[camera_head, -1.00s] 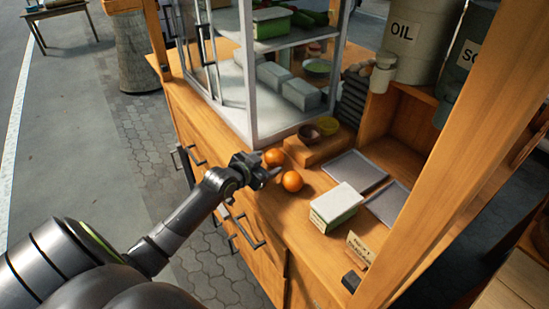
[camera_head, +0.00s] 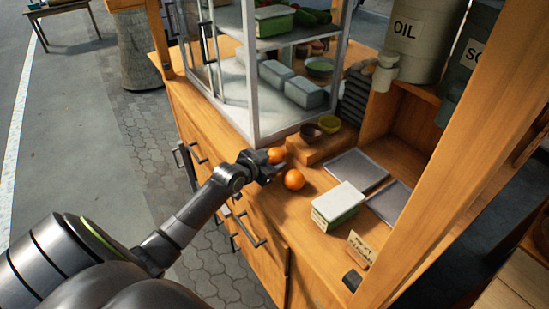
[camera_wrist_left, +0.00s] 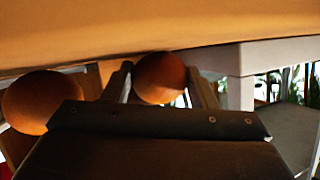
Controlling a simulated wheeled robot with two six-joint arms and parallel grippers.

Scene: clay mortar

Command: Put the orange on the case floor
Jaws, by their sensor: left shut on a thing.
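My left gripper (camera_head: 272,162) is shut on an orange (camera_head: 277,155) at the counter's left edge, beside the glass case. The left wrist view shows this orange (camera_wrist_left: 160,78) between the two fingers. A second orange (camera_head: 294,180) lies on the counter just to the right of the gripper; it also shows at the left of the left wrist view (camera_wrist_left: 40,100). The case floor (camera_head: 262,112) is the pale lower surface inside the glass case, behind the gripper, with grey boxes on it. My right gripper is not in view.
A wooden block (camera_head: 318,147) with two small bowls stands right of the case corner post (camera_head: 249,75). A white and green box (camera_head: 338,206) and grey trays (camera_head: 357,170) lie further right. The case's glass door (camera_head: 203,55) is at its left side.

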